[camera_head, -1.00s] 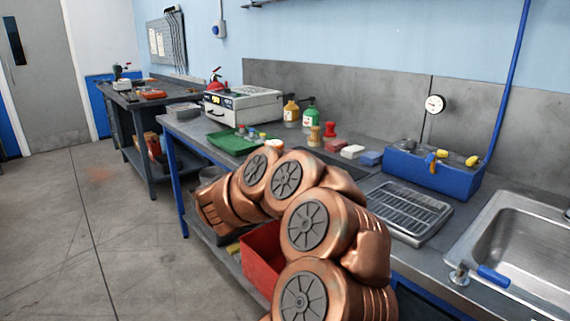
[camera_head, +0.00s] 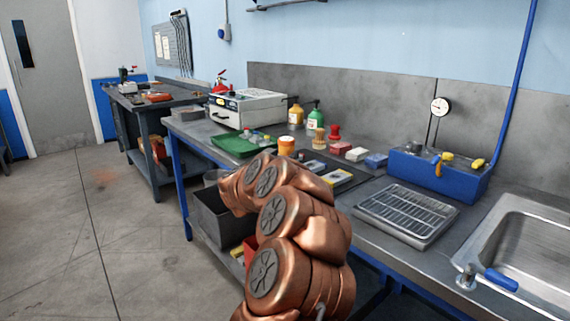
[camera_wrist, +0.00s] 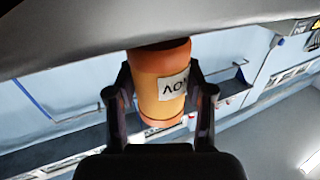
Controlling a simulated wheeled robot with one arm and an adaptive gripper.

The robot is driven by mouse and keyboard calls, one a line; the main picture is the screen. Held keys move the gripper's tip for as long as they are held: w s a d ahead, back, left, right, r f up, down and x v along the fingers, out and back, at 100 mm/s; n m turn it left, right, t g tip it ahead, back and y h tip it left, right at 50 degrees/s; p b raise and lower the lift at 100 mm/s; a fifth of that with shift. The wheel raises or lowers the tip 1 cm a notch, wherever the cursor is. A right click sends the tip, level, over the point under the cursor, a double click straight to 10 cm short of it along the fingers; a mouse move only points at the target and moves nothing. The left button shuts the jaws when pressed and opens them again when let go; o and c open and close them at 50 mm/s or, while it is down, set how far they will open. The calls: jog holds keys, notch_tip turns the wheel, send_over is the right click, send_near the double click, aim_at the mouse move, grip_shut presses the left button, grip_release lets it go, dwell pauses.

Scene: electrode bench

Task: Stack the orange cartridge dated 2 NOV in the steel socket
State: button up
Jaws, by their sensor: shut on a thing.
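In the wrist view my gripper (camera_wrist: 161,84) is shut on an orange cartridge (camera_wrist: 150,90), one finger on each side. The cartridge has darker ends and a white label (camera_wrist: 174,85) that reads NOV upside down. The day number is not visible. In the head view an orange cylinder (camera_head: 286,146) shows just beyond my arm and seems to be this cartridge; my gripper's fingers are hidden there. I cannot make out the steel socket in either view.
A green tray (camera_head: 238,147) with small jars lies left of the cylinder. A dark mat (camera_head: 343,184) lies to its right. Bottles, a red stamp-like thing (camera_head: 334,132) and small blocks stand behind. A blue box (camera_head: 437,180), wire rack (camera_head: 405,215) and sink (camera_head: 520,245) are farther right.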

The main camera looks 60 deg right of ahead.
jog(key=shift+f, duration=1.25)
jog(key=shift+f, duration=0.15)
jog(key=o, duration=1.3)
jog(key=shift+a, duration=0.1)
jog(key=s+a, duration=0.1)
jog(key=a, duration=1)
jog(key=shift+s+a, duration=0.2)
jog(key=shift+a, duration=0.2)
